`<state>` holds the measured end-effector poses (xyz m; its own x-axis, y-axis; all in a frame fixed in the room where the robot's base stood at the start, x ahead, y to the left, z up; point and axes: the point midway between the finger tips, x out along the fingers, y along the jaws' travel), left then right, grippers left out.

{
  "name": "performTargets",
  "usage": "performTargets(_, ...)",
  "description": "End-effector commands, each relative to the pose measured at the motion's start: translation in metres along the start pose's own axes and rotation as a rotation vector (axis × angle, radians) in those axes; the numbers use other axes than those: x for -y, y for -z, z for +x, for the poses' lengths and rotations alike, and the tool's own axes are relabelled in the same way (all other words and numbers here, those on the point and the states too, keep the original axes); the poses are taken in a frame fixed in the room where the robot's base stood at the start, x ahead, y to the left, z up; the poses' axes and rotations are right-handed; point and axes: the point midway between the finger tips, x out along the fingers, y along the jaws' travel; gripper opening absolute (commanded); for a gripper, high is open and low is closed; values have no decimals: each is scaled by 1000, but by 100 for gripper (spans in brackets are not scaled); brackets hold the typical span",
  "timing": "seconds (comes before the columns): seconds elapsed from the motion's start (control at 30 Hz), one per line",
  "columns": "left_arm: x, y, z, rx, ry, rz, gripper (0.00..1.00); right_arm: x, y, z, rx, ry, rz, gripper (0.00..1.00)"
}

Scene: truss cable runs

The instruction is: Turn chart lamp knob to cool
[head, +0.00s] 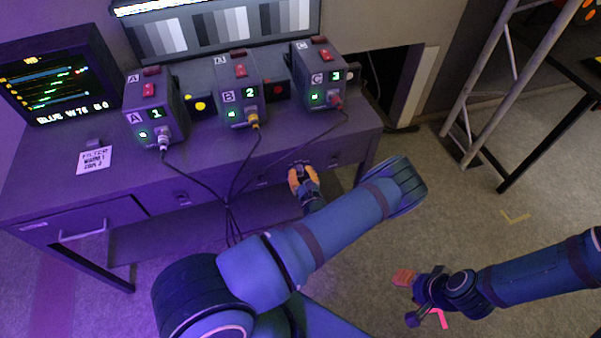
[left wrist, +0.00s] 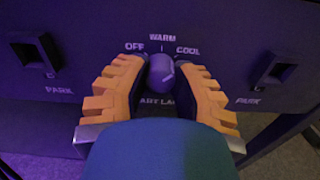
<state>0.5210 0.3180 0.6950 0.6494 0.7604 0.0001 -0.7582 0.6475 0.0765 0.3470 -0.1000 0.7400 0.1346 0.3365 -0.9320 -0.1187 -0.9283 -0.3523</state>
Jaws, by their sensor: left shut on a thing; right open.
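The chart lamp knob (left wrist: 161,72) is a small dark round knob on the desk's front panel in the left wrist view. The labels OFF, WARM and COOL are arced above it, with OFF at left, WARM at top and COOL at right. Which label the knob points to is hard to tell. My left gripper (left wrist: 162,82) has its orange fingers shut on the knob, one on each side. In the head view my left gripper (head: 303,176) is at the desk front, and the knob is hidden there. My right gripper (head: 425,300) is open and empty over the floor.
Boxes A (head: 155,112), B (head: 239,95) and C (head: 318,76) stand on the desk with cables hanging over its front edge. PARK holders (left wrist: 35,52) flank the knob. A metal truss (head: 490,80) stands at right. The floor between desk and truss is mostly clear.

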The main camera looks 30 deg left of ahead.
Motion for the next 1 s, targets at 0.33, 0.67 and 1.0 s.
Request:
performTargets(0.33, 0, 0, 0, 0, 0, 103, 0, 0, 0, 0, 0, 0, 0, 47)
performTargets(0.67, 0, 0, 0, 0, 0, 115, 0, 0, 0, 0, 1, 0, 0, 47)
performTargets(1.0, 0, 0, 0, 0, 0, 113, 60, 0, 0, 0, 0, 0, 0, 47)
